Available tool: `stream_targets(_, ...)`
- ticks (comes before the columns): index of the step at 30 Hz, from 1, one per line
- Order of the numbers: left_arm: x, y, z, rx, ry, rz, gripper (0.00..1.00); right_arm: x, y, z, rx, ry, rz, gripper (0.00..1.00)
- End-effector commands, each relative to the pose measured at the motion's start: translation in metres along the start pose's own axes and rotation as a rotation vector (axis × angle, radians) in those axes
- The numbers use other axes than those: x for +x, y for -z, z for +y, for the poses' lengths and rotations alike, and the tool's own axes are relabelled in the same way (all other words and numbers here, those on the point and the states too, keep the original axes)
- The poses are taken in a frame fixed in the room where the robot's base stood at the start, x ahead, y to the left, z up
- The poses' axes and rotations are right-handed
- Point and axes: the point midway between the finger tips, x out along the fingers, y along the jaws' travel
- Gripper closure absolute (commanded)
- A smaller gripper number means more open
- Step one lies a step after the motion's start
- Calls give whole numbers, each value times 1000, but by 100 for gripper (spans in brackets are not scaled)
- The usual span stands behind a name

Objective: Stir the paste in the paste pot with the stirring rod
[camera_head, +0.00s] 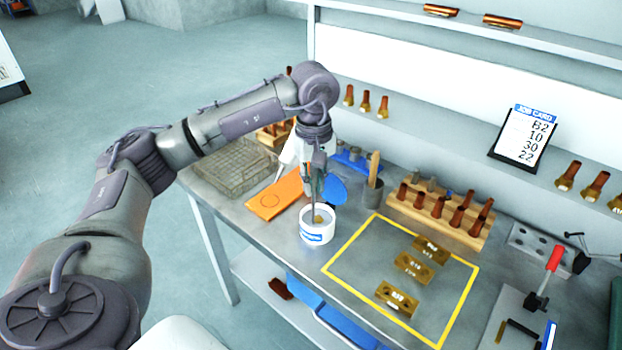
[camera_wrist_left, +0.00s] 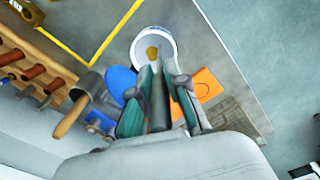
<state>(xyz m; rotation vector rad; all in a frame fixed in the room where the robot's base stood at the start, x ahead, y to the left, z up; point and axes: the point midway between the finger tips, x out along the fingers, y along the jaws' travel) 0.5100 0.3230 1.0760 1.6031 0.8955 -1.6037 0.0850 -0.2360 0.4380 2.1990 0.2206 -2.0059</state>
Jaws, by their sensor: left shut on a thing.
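The white paste pot (camera_head: 317,235) with a blue label stands on the bench, left of the yellow outline. Brown-yellow paste (camera_head: 318,219) shows inside it; in the left wrist view the pot (camera_wrist_left: 172,47) and paste (camera_wrist_left: 152,52) lie just beyond the fingertips. My left gripper (camera_head: 317,186) points down above the pot. It is shut on the grey stirring rod (camera_wrist_left: 158,103), which stands between the fingers (camera_wrist_left: 161,88) and points at the pot. The rod's lower end is over or inside the pot's mouth; I cannot tell whether it touches the paste. My right gripper is out of view.
Close around the pot are an orange plate (camera_head: 275,198), a blue disc (camera_head: 334,190) and a grey cup (camera_head: 372,193) with a wooden handle. Brass blocks (camera_head: 413,267) lie inside the yellow outline. A wooden rack (camera_head: 430,214) stands behind. A mesh piece (camera_head: 232,168) lies left.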

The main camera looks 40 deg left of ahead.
Motion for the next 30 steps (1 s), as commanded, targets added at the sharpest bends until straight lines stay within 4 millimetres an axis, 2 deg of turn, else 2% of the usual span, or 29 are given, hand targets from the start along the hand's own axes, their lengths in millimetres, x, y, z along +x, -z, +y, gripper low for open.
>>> stream_targets(11,0,-8,12,1,0,0,100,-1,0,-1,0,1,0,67)
stream_targets(22,0,-5,26,-1,0,1,100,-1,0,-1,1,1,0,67)
stream_targets(30,0,5,34,-1,-1,0,100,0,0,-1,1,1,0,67)
